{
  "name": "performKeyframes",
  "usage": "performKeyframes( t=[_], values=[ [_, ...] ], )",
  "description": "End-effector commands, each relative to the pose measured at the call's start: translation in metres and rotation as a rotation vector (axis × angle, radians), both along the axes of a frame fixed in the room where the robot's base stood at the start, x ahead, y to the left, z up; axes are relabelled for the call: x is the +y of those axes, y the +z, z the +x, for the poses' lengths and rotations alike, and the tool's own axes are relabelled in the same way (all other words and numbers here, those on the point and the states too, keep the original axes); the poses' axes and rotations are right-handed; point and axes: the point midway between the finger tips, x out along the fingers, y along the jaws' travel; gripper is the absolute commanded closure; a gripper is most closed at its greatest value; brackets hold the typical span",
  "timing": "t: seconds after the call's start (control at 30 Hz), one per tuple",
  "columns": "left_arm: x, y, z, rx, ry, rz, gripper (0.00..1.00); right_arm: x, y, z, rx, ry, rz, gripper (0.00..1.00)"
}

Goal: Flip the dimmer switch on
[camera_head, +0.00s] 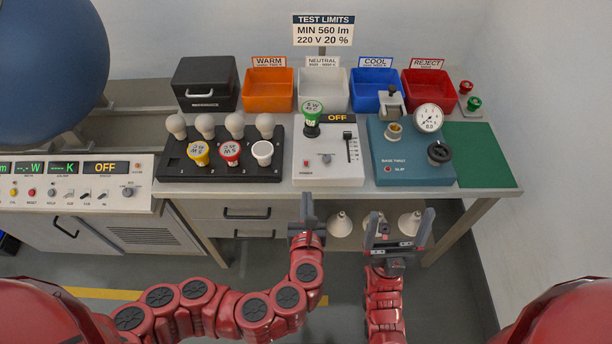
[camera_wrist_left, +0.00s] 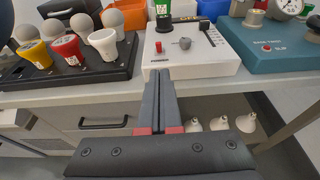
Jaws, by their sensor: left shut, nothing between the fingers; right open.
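The white dimmer box (camera_head: 330,178) stands on the bench, its small display (camera_head: 338,118) reading OFF. On its top are a small red switch (camera_head: 306,163), a grey knob (camera_head: 326,159) and a black slider (camera_head: 348,137). The red switch (camera_wrist_left: 158,46) and knob (camera_wrist_left: 185,43) also show in the left wrist view. My left gripper (camera_head: 307,200) is shut and empty, just in front of the box's front edge and apart from the switch. Its fingers (camera_wrist_left: 160,78) point toward the box. My right gripper (camera_head: 400,216) is open and empty, in front of the bench to the right.
A green-collared bulb (camera_head: 312,112) stands at the dimmer box's back left. A black rack (camera_head: 220,180) with several bulbs is to the left, a teal test unit (camera_head: 412,175) to the right. Coloured bins line the back.

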Motion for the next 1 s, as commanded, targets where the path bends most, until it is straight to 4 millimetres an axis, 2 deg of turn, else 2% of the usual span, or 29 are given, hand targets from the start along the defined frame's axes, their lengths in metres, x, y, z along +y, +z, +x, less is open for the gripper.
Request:
performKeyframes(
  t=[0.3,0.47,1.0],
  values=[
    [0.000,0.000,0.000,-0.001,0.001,0.002,1.00,0.000,0.000,0.000,0.000,0.000,0.000,0.00],
    [0.001,-0.001,0.008,-0.001,0.004,0.002,1.00,0.000,0.003,0.000,0.000,0.000,0.000,0.00],
    [0.001,-0.021,0.083,-0.001,0.004,0.001,1.00,0.000,0.019,0.000,0.000,0.000,0.000,0.00]
  ],
)
